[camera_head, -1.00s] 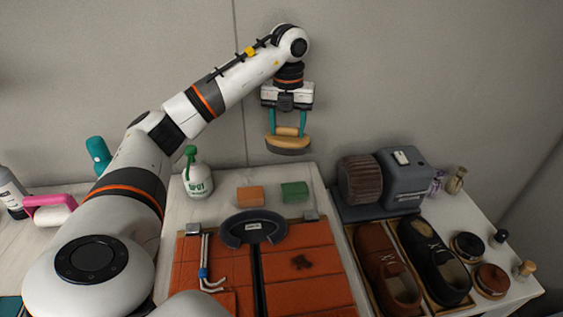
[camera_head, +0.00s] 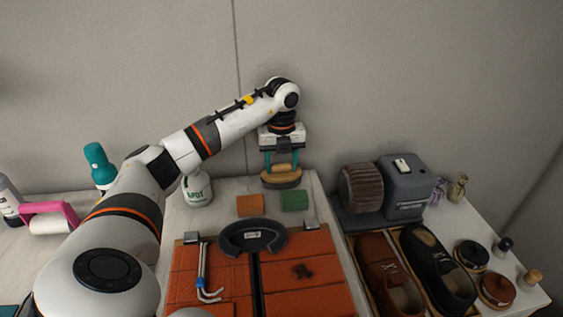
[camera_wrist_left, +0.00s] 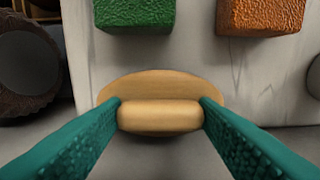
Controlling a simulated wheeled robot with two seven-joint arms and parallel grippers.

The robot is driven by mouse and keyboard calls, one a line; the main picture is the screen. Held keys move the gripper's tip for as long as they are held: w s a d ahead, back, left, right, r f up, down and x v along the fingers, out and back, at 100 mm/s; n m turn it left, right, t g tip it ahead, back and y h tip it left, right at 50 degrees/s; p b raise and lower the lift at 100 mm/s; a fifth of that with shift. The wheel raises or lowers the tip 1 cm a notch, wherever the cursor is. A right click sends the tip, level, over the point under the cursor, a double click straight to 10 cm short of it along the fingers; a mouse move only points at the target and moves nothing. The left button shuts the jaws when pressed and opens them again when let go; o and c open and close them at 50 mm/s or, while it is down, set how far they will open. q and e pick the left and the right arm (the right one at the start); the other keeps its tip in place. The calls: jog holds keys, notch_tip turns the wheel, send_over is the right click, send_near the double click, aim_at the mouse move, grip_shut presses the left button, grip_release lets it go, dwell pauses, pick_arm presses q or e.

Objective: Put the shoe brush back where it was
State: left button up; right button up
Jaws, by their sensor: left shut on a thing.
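The shoe brush (camera_head: 282,180) has a tan wooden body with a raised handle and dark bristles beneath. It is level at the back edge of the light table, behind the green block; I cannot tell whether its bristles touch the table. My left gripper (camera_head: 282,165) points down from above and is shut on the brush's handle. In the left wrist view the brush (camera_wrist_left: 160,90) lies between the two teal fingers, which clasp the ends of the handle. My right gripper is not in view.
An orange block (camera_head: 250,205) and a green block (camera_head: 295,200) lie just in front of the brush. A spray bottle (camera_head: 197,190) stands to the left. A grey polishing machine (camera_head: 405,185) stands to the right, with shoes (camera_head: 437,270) in front. An orange case (camera_head: 305,285) fills the front.

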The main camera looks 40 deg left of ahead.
aim_at(282, 165)
pick_arm(q)
jog(key=shift+f, duration=0.2)
jog(key=o, duration=0.9)
jog(key=shift+r, duration=0.1)
notch_tip(282, 165, up, 12)
jog(key=shift+r+p, duration=0.15)
jog(key=shift+p, duration=0.35)
